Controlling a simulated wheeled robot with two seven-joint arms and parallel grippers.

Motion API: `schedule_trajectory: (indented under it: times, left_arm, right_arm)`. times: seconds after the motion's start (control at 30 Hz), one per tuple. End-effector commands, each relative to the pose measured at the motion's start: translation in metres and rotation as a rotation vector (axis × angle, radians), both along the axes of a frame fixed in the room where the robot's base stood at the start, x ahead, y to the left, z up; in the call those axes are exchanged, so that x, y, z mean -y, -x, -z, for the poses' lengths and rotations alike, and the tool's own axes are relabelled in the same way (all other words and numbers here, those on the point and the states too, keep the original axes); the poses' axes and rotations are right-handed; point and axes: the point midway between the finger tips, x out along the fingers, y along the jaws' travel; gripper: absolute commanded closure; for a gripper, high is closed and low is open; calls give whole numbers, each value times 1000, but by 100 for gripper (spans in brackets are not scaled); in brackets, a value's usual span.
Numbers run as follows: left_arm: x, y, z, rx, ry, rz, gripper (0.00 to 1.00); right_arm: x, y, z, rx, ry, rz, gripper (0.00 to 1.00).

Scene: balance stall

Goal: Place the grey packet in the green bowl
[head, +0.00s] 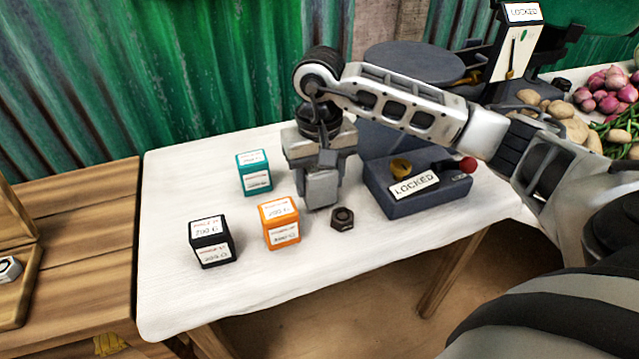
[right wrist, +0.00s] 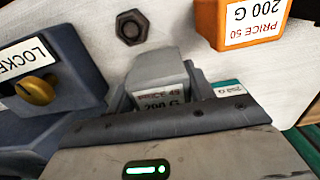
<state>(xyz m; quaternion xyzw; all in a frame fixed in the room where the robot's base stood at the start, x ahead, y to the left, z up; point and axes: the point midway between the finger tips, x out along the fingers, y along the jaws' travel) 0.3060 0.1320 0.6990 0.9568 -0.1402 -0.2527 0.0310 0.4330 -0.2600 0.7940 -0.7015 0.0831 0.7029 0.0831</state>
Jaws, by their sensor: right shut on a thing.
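The grey packet (head: 321,190) is between the fingers of my right gripper (head: 318,172), which points down at the white table. In the right wrist view the packet (right wrist: 158,72) shows a pale top and a label with 200 G, partly hidden by the gripper. I cannot tell whether its underside touches the table. A smooth green shape (head: 597,10) is cut off at the top right of the head view; it may be the green bowl, but I cannot tell. My left gripper is not in view.
Teal (head: 254,172), orange (head: 280,223) and black (head: 211,241) packets and a dark nut (head: 342,218) lie around the gripper on the table. A blue-grey base marked LOCKED (head: 413,200) stands right. A grey round pan (head: 413,58) and upright scale (head: 514,45) stand behind.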

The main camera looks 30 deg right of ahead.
Motion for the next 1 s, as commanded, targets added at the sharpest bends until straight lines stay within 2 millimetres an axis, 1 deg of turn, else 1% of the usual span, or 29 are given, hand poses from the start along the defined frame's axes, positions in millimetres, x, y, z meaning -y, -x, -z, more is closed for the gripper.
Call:
schedule_trajectory:
  times: [0.03,0.1,0.33,0.47,0.5,0.57,0.6,0.87,0.97,1.0]
  left_arm:
    - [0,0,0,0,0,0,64]
    - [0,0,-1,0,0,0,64]
    - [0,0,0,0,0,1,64]
    - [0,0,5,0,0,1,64]
    - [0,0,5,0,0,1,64]
    - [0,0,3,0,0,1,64]
    - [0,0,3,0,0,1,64]
    - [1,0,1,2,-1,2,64]
    - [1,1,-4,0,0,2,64]
    - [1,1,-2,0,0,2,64]
  right_arm:
    - [0,1,9,-4,0,0,74]
    - [0,1,16,-1,0,0,74]
    - [0,0,16,2,0,0,74]
    - [0,0,21,2,0,0,74]
    - [0,0,21,1,0,0,45]
    - [0,0,20,1,0,0,28]
    - [0,1,20,1,0,0,26]
    - [0,1,19,1,0,0,26]
    - [0,1,12,1,0,0,26]
    - [0,0,9,4,0,0,26]
